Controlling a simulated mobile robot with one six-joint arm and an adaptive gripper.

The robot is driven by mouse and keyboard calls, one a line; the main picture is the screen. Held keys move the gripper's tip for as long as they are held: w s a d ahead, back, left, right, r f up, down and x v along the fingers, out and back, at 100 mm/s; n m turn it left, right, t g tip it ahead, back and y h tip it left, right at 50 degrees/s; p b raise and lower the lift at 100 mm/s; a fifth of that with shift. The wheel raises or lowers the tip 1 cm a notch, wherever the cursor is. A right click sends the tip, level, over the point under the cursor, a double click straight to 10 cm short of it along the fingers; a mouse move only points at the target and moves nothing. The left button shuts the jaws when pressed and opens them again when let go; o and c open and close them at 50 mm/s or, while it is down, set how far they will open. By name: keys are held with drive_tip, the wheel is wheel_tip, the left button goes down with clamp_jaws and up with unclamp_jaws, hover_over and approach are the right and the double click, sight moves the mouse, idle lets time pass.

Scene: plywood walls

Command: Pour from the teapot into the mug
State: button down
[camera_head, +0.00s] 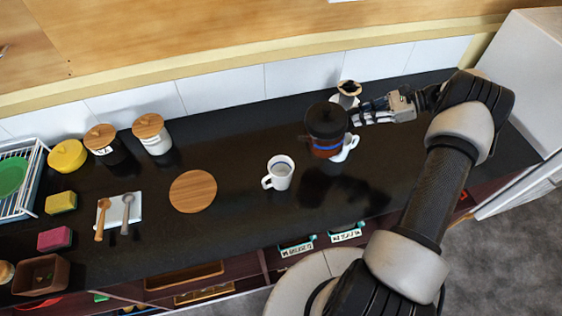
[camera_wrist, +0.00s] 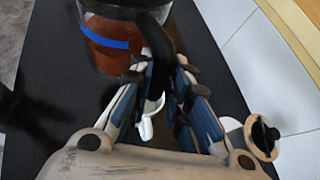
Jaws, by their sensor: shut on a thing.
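The teapot (camera_head: 326,121) has a dark lid, amber contents and a blue band. It also shows in the wrist view (camera_wrist: 108,42), with its black handle between my fingers. My gripper (camera_head: 358,116) is shut on that handle and seems to hold the teapot upright above the counter. A white mug (camera_head: 279,175) stands on the counter to the left of and nearer than the teapot. A second white cup (camera_head: 349,149) is partly hidden behind the teapot; a white piece also shows between my fingers in the wrist view (camera_wrist: 149,119).
A jar (camera_head: 348,93) stands behind my gripper, near the tiled wall. A round wooden board (camera_head: 193,191) lies left of the mug. Further left are lidded canisters (camera_head: 153,133), a spoon rest (camera_head: 120,210), sponges (camera_head: 61,202) and a dish rack (camera_head: 17,181). The counter between mug and board is clear.

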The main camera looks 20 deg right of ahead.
sight(351, 113)
drive_tip(key=shift+a+r+p, duration=0.25)
drive_tip(key=shift+r+p, duration=0.1)
drive_tip(key=shift+r, duration=0.05)
drive_tip(key=shift+s+a+r+n+h+p, duration=0.15)
drive_tip(key=shift+a+r+h+p, duration=0.15)
drive_tip(key=shift+p, duration=0.2)
drive_tip(key=shift+w+a+r+n+h+p, duration=0.1)
drive_tip(key=shift+a+r+n+h+p, duration=0.05)
drive_tip(key=shift+r+h+p, duration=0.3)
drive_tip(key=shift+s+a+r+h+p, duration=0.2)
drive_tip(key=shift+a+r+h+p, duration=0.1)
drive_tip(key=shift+a+p, duration=0.25)
drive_tip(key=shift+s+a+n+h, duration=0.15)
drive_tip(key=shift+a+n+h, duration=0.15)
drive_tip(key=shift+a+h, duration=0.4)
drive_tip(key=shift+a+f, duration=0.1)
drive_tip(key=shift+a, duration=0.1)
drive_tip(key=shift+a, duration=0.15)
